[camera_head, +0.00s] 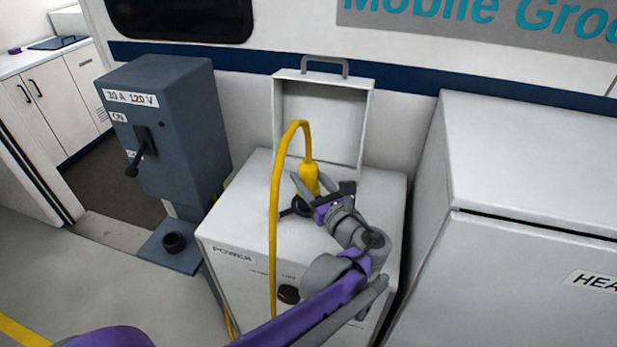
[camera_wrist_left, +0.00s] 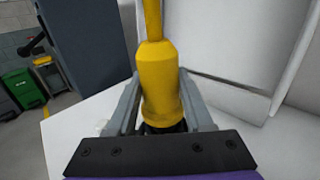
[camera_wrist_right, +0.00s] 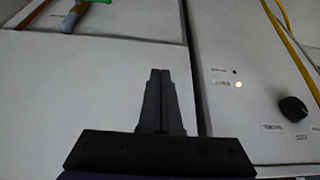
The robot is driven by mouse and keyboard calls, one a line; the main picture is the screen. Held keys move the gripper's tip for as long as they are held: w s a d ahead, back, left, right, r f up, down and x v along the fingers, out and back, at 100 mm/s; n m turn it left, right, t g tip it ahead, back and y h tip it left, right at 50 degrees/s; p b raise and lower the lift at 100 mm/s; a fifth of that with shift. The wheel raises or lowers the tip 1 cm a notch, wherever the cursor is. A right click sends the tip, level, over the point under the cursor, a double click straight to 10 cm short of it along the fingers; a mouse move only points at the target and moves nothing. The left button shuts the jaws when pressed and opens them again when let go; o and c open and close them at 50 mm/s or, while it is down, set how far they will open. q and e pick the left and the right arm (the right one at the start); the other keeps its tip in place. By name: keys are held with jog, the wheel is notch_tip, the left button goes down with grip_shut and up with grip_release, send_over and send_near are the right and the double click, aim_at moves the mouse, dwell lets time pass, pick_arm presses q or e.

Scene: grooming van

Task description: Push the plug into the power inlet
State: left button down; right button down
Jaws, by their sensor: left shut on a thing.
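The yellow plug (camera_head: 308,178) stands about upright over the top of the white power box (camera_head: 232,220), with its yellow cable looping up and down the front. My left gripper (camera_head: 306,188) is shut on the plug; its two grey fingers flank the yellow body (camera_wrist_left: 160,85) in the left wrist view. A dark round part, seemingly the power inlet (camera_head: 288,212), shows just below the plug. The fingers hide most of it, and I cannot tell how deep the plug sits. My right gripper (camera_wrist_right: 160,100) is shut and empty, its fingers together.
The box's lid (camera_head: 322,120) stands open behind the plug. A grey switch box (camera_head: 180,120) with a black lever stands left. A white cabinet (camera_head: 530,170) stands close on the right.

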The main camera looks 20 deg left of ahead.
pick_arm(q)
jog(key=shift+f, duration=0.15)
jog(key=shift+f+b, duration=0.3)
jog(key=shift+f+b, duration=0.45)
jog(key=shift+f, duration=0.25)
dwell(0.8)
jog(key=shift+c, duration=1.1)
grip_release()
